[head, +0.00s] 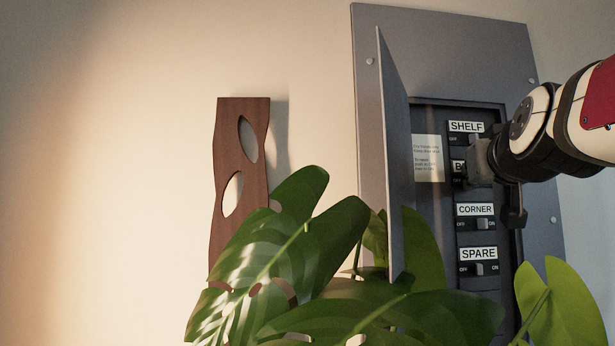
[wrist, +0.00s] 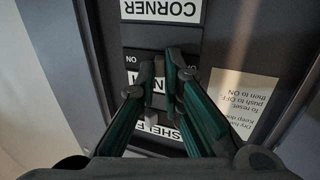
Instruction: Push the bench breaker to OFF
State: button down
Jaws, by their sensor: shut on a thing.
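The bench breaker's row (head: 458,167) is between SHELF and CORNER in the panel; only the first letter of its label shows in the head view. My gripper (head: 480,160) is in front of that row and hides its lever and most of the label. In the wrist view the picture is upside down, and my gripper's two fingers (wrist: 163,75) are close together over the bench label, closed on the bench lever.
The SHELF label (head: 466,127) is above, the CORNER switch (head: 483,223) and SPARE switch (head: 479,268) below. The panel door (head: 392,160) stands open on the left, beside a notice card (head: 427,157). Monstera leaves (head: 320,225) rise in front; a wooden carving (head: 228,170) hangs on the wall.

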jog(key=c, duration=1.7)
grip_release()
jog(key=shift+f+n+y+b, duration=0.1)
jog(key=shift+n+y+b, duration=0.4)
jog(key=shift+b, duration=0.5)
